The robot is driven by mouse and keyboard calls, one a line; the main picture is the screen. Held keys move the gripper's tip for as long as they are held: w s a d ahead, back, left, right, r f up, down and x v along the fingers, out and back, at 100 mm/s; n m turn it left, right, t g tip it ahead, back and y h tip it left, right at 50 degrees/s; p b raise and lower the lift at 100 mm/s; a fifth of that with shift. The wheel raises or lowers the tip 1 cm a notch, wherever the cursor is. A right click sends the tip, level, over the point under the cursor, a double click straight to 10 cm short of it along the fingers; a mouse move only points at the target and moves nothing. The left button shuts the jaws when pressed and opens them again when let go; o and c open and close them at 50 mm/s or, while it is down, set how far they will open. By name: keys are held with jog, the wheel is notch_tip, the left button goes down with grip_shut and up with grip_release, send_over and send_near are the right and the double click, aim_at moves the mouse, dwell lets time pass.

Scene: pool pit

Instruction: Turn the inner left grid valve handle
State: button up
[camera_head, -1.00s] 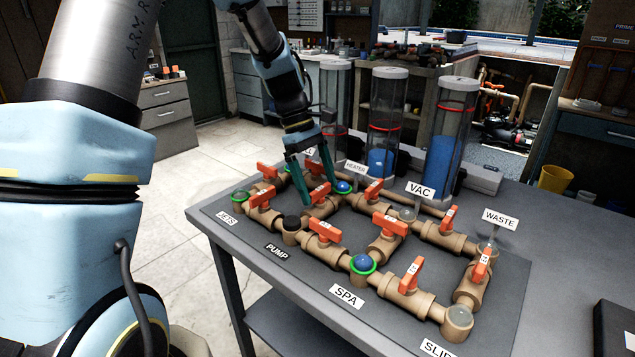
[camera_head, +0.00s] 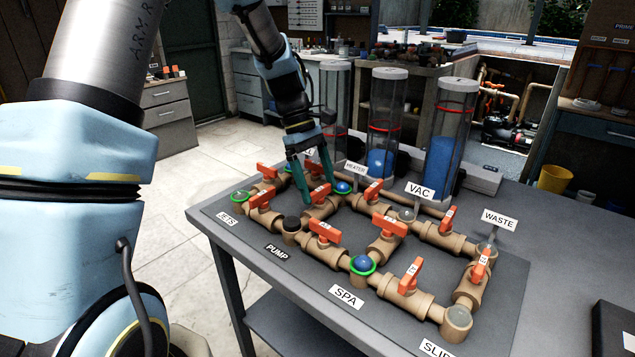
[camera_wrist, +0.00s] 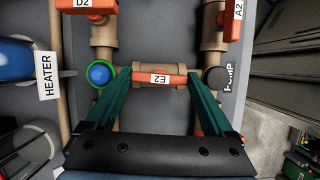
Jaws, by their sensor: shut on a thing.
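The orange valve handle marked E2 (camera_wrist: 160,79) lies along its tan pipe in the wrist view. It also shows in the head view (camera_head: 320,192), on the inner left part of the pipe grid (camera_head: 340,258). My gripper (camera_head: 319,191) reaches down over this valve, its green fingers at the two ends of the handle. In the wrist view my gripper (camera_wrist: 160,82) is shut on the handle lengthwise. The exact contact at the fingertips is partly hidden. A blue ball in a green ring (camera_wrist: 100,74) sits just left of the left finger there.
Other orange handles stand close by, among them D2 (camera_wrist: 86,5) and A2 (camera_wrist: 236,18). A black cap (camera_head: 292,223) sits near the PUMP label (camera_head: 277,253). Clear cylinders (camera_head: 388,120) rise behind the grid. The table's right side (camera_head: 560,260) is mostly free.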

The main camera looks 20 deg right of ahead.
jog(key=m+p, duration=0.1)
jog(key=m+y+p, duration=0.1)
jog(key=m, duration=0.1)
jog(key=shift+d+r+m, duration=0.1)
jog(key=shift+r+m, duration=0.05)
jog(key=shift+m, duration=0.15)
jog(key=m+y+p, duration=0.2)
jog(key=m, duration=0.2)
jog(key=shift+d+m, duration=0.1)
jog(key=shift+m, duration=0.2)
jog(key=m+y, duration=0.1)
jog(key=m, duration=0.1)
jog(key=m+p, duration=0.1)
jog(key=m, duration=0.1)
jog(key=shift+d+m+t+y, duration=0.15)
jog(key=shift+m+t+y, duration=0.15)
jog(key=shift+t+y, duration=0.1)
jog(key=shift+m+t+y+p, duration=0.4)
jog(key=shift+m+t+y, duration=0.15)
jog(key=shift+m, duration=1.65)
jog(key=o, duration=1.1)
jog(key=shift+s, duration=0.1)
